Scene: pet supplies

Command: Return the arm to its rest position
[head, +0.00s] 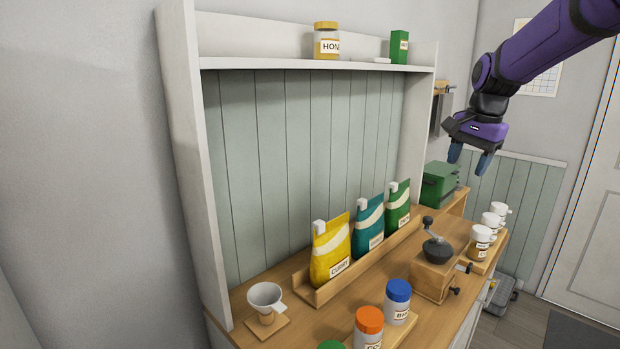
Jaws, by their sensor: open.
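My gripper (468,160) hangs at the end of my purple arm in the upper right of the head view. Its two dark blue fingers point down and stand apart, with nothing between them. It is in the air above the right end of the wooden counter (335,318), clear of the things there. The view does not show exactly how far it is above them.
On the counter are a tray with yellow (331,250), teal (368,227) and green (397,206) bags, a grinder (436,268), a white cup (266,300), lidded jars (398,302) and a green box (439,184). A shelf (310,64) holds a honey jar (327,43).

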